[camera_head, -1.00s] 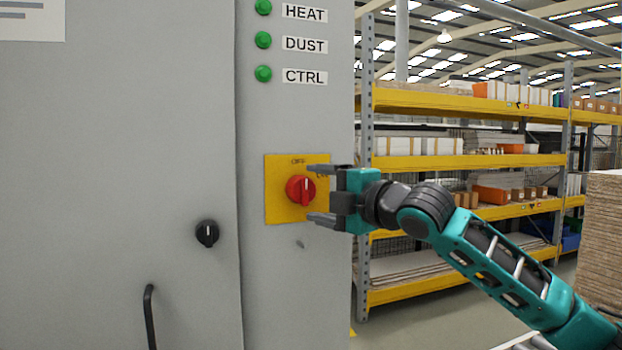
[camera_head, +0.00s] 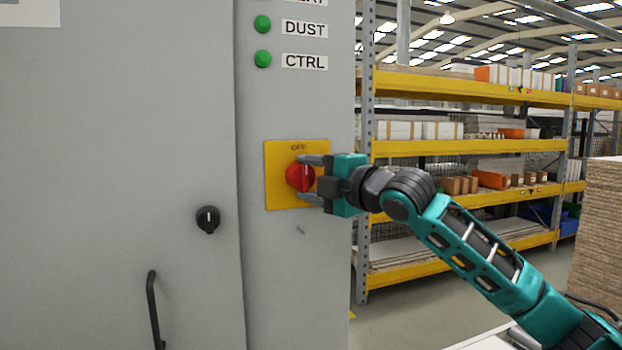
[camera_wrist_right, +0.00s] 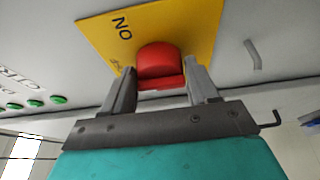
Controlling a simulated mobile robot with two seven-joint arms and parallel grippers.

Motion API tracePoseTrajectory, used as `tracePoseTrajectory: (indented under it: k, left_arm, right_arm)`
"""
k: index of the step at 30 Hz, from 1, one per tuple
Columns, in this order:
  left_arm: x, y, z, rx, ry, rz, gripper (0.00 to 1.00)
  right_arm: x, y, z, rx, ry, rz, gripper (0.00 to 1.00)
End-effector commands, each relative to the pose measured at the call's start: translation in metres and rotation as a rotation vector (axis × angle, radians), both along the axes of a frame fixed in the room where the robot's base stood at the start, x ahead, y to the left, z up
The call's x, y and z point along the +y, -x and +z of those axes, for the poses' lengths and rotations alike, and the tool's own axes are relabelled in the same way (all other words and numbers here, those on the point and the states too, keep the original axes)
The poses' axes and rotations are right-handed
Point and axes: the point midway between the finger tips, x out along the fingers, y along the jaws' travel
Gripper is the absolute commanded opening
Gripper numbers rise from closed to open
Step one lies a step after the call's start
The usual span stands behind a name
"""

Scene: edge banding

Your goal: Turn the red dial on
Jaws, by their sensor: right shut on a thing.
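The red dial (camera_head: 299,177) sits on a yellow plate (camera_head: 277,197) on the grey cabinet front, with OFF printed above it. My right gripper (camera_head: 300,178) comes in from the right and is shut on the dial, one finger above and one below. In the right wrist view the red dial (camera_wrist_right: 160,62) lies between the two fingers of the right gripper (camera_wrist_right: 162,76). The dial's exact angle is partly hidden by the fingers. My left gripper is out of view.
Green lamps (camera_head: 263,24) labelled DUST and CTRL sit above the plate. A black knob (camera_head: 208,219) and a black door handle (camera_head: 153,308) are to its left. Yellow shelving (camera_head: 470,147) stands behind my right arm, and stacked boards (camera_head: 598,230) at the far right.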

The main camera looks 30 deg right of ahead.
Motion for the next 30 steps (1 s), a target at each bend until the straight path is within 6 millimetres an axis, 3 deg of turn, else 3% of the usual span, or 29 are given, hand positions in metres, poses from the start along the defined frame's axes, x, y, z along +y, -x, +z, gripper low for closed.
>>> tracePoseTrajectory:
  k: [4,16,30]
  left_arm:
    - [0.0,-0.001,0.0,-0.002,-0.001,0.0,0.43]
    - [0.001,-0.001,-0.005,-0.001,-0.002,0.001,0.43]
    - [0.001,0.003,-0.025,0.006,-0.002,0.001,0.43]
  right_arm:
    - [0.0,0.0,0.0,0.0,0.0,0.0,0.29]
    - [0.0,0.0,-0.003,-0.017,-0.077,0.001,0.28]
    - [0.002,0.0,-0.007,-0.11,-0.462,0.003,0.24]
